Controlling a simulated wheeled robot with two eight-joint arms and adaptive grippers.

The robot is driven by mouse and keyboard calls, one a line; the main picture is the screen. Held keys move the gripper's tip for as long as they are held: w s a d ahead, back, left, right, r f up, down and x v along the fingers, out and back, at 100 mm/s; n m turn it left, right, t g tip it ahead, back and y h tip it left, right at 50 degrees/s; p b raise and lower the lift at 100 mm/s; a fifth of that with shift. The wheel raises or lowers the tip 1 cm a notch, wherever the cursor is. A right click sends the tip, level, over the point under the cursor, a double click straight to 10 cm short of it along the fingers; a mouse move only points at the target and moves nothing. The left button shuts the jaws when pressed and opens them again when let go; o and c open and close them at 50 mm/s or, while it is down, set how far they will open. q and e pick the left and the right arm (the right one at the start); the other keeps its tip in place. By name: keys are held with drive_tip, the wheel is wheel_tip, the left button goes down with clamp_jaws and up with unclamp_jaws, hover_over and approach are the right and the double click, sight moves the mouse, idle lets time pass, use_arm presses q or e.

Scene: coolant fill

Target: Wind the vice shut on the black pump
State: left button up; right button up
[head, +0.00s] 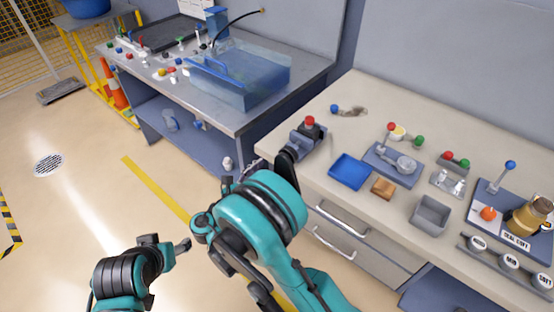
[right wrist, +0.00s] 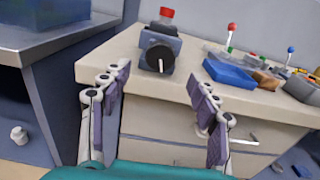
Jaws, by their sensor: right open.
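The grey vice (head: 296,145) stands at the left front corner of the beige bench; it also shows in the right wrist view (right wrist: 150,42). The black pump (head: 309,130) with a red cap sits at its top. In the right wrist view a round black hand wheel (right wrist: 158,58) with a pale handle faces me. My right gripper (head: 272,162) is open and empty in front of the vice; its fingers (right wrist: 160,100) stand apart below and either side of the wheel, not touching it. Jaw contact with the pump is hidden. Part of my left arm shows low left; its finger state is unclear.
A blue tray (head: 350,171), wooden block (head: 383,188) and grey bin (head: 430,214) stand right of the vice. Fixtures with coloured knobs lie farther right. A second bench with a clear blue tank (head: 240,78) stands behind left. Drawer handles (head: 333,217) project from the bench front.

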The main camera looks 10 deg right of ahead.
sight(283, 157)
drive_tip(key=shift+n, duration=0.6)
drive_tip(key=b+x, duration=0.1)
drive_tip(key=x, duration=0.5)
drive_tip(key=shift+w+d+f+b, duration=0.15)
drive_tip(key=shift+d+b, duration=0.1)
drive_tip(key=shift+b, duration=0.15)
drive_tip(key=shift+w+d, duration=0.45)
drive_tip(key=shift+d, duration=0.15)
drive_tip(key=c, duration=1.2)
